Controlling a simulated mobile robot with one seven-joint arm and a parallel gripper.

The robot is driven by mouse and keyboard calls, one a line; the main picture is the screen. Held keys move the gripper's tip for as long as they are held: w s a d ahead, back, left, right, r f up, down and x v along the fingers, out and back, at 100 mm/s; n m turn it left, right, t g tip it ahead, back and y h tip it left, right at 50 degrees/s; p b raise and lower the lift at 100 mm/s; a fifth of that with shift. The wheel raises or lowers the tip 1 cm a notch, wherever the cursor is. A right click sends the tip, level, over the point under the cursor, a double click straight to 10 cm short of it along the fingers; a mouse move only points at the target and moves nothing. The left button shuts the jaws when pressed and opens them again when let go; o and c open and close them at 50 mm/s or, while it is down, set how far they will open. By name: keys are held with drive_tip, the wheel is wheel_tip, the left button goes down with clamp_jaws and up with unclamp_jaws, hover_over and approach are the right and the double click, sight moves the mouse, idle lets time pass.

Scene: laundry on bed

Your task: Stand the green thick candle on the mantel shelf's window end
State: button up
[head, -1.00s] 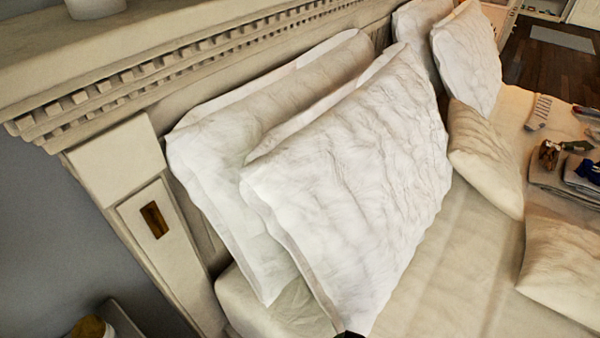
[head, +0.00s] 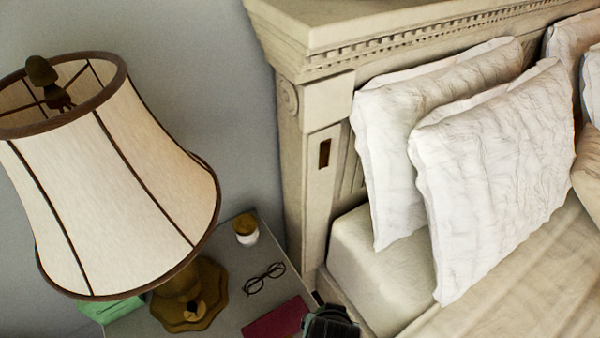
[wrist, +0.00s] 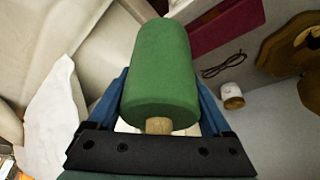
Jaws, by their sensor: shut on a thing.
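The green thick candle (wrist: 160,60) fills the middle of the wrist view. My gripper (wrist: 160,82) is shut on it, with a blue finger on either side. A short tan stub shows at the candle's near end. The pale carved ledge (head: 335,25) along the top of the bed's headboard shows in the head view and looks like the mantel shelf. Its left end is in view and bare. No window is in view, so I cannot tell which end is the window end. The candle is not clearly visible in the head view.
A large lamp (head: 120,190) stands on the nightstand (head: 232,318) at left, with a lidded jar (head: 246,230), glasses (head: 264,278) and a dark red book (head: 276,319). A dark object (head: 331,323) is cut off at the bottom edge. White pillows (head: 495,170) lean against the headboard.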

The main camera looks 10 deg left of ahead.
wheel_tip(320, 180, up, 14)
drive_tip(key=p, duration=1.3)
drive_tip(key=shift+r, duration=0.15)
drive_tip(key=shift+s+a+r+p, duration=0.2)
drive_tip(key=shift+s+r+p, duration=0.05)
drive_tip(key=shift+p, duration=0.1)
drive_tip(key=shift+s+a+f+b, duration=0.15)
drive_tip(key=shift+s+f+b, duration=0.2)
drive_tip(key=shift+f, duration=0.2)
drive_tip(key=shift+s+f, duration=0.15)
drive_tip(key=shift+d, duration=0.2)
